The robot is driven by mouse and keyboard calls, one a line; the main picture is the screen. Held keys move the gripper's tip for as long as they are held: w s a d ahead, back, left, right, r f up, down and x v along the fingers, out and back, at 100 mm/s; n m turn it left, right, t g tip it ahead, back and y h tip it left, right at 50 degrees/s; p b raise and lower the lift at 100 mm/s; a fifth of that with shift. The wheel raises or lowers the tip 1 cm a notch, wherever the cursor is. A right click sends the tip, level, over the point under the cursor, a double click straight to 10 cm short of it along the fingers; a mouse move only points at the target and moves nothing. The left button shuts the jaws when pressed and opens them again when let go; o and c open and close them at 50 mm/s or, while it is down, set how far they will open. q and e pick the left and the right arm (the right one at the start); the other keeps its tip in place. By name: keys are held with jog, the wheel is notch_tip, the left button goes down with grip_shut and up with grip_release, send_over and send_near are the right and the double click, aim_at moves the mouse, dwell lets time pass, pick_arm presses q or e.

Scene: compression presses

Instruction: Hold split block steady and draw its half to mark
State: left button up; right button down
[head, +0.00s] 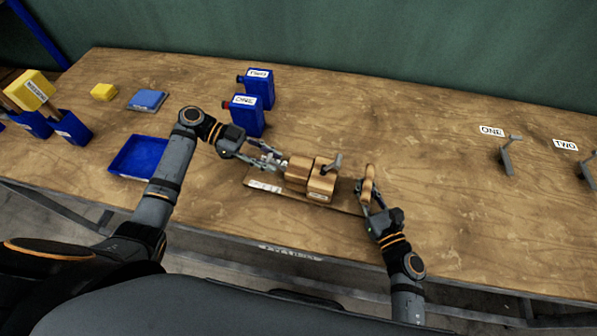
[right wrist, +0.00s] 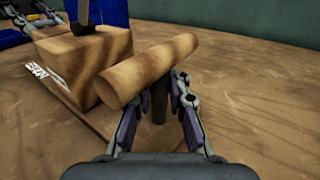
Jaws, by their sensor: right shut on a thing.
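The split wooden block (head: 311,178) stands on a thin board near the table's front middle, its two halves side by side with a dark seam between them. A grey lever (head: 333,164) rises from its top. The block also shows in the right wrist view (right wrist: 85,65). My left gripper (head: 277,163) is at the block's left end; whether its fingers grip it is too small to tell. My right gripper (head: 367,194) is shut on a wooden round-bar handle (right wrist: 150,70), right of the block. A dark stem shows beneath the bar, between the fingers.
The board (head: 257,180) has a white label strip at its left front. An empty blue tray (head: 137,157) lies left. Grey levers (head: 506,160) stand by labels at right. Table between is clear.

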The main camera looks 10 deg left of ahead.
pick_arm(q)
grip_shut()
jog(key=shift+a, duration=0.1)
jog(key=shift+w+a, duration=0.1)
jog(key=shift+a, duration=0.7)
jog(key=o, duration=0.8)
grip_release()
jog(key=shift+c, duration=0.2)
jog(key=v, duration=1.2)
pick_arm(e)
jog(key=c, duration=1.2)
grip_release()
